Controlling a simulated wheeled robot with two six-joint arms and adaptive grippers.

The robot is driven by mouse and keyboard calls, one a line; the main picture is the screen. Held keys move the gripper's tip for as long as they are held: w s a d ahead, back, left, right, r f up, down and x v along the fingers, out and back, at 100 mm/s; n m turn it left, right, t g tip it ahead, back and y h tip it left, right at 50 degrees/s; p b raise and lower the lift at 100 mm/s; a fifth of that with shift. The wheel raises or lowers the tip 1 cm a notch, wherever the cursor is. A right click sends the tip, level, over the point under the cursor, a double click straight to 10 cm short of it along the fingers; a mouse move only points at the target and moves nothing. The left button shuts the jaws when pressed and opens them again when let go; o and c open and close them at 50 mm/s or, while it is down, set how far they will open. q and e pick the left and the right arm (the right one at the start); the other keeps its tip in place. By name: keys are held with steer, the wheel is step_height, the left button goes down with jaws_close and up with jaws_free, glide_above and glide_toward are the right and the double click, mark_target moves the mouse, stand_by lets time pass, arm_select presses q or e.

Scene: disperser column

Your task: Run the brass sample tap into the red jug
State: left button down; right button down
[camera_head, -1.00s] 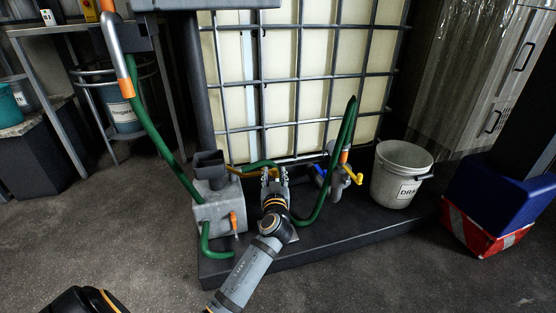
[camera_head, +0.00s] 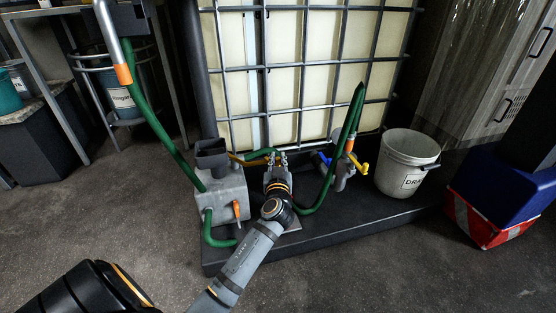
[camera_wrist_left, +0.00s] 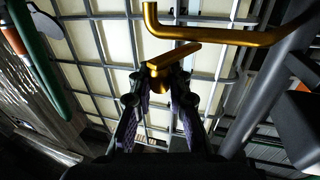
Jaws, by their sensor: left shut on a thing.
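The brass tap shows in the left wrist view as a bent brass spout (camera_wrist_left: 235,38) above a flat brass lever (camera_wrist_left: 172,56). My left gripper (camera_wrist_left: 166,80) is shut on the lever, with one finger on each side. In the head view this gripper (camera_head: 275,160) is low in front of the caged tank, and only a short stretch of brass pipe (camera_head: 236,158) shows left of it. The tap's outlet and any flow from it cannot be made out. No red jug is visible in either view. My right gripper is not in view.
A grey pump box (camera_head: 222,197) with green hoses stands left of the gripper. A valve with a yellow handle (camera_head: 361,168) and a white drain bucket (camera_head: 406,165) stand right. A blue bin (camera_head: 500,190) over a red-white base is far right. Dark floor in front is clear.

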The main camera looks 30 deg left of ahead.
arm_select(q)
steer(key=shift+s+a+m+t+h+p, duration=0.2)
steer(key=shift+s+m+t+h, duration=0.25)
steer(key=shift+m+h, duration=0.8)
steer(key=shift+s+a+m+t+h+p, duration=0.15)
steer(key=shift+s+m+t+h, duration=0.4)
steer(key=shift+h, duration=1.15)
steer(key=shift+s+a+m+t+h+p, duration=0.1)
steer(key=shift+s+a+m+t+h, duration=0.3)
steer(key=shift+m+h, duration=0.95)
steer(key=shift+w+d, duration=0.15)
steer(key=c, duration=1.3)
jaws_free()
steer(key=shift+n, duration=0.25)
